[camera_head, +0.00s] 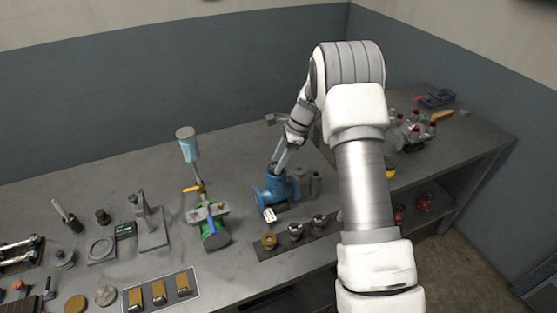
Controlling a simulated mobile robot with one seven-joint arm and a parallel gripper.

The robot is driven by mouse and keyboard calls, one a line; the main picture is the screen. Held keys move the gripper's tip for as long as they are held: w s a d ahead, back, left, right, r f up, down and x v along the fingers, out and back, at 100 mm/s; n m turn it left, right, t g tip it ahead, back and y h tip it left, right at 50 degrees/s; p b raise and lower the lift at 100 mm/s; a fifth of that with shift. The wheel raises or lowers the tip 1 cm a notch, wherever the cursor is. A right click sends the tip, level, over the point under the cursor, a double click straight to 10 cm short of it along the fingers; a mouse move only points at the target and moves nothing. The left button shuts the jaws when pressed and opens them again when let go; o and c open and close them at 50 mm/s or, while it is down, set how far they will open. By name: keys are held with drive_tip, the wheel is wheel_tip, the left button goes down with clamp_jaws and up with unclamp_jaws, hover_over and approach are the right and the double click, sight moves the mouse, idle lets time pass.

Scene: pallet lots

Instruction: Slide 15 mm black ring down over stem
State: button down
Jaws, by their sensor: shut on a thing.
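A blue valve body (270,192) with flanges stands on the grey bench, right of the middle. My gripper (277,167) points down at the top of this valve, with its fingertips close over or at the opening. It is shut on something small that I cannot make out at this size. The black ring and the stem cannot be told apart from the fingers and the valve top here. I cannot tell whether the ring touches the stem.
A dark strip with several small fittings (295,230) lies in front of the valve. Grey cylinders (314,184) stand close to its right. A green valve (215,235) with a blue-topped post is to the left.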

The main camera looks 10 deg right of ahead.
unclamp_jaws()
idle(0.4)
idle(0.4)
wheel_tip(320, 180, up, 7)
drive_tip(key=p, duration=0.4)
drive_tip(key=shift+p, duration=0.4)
idle(0.4)
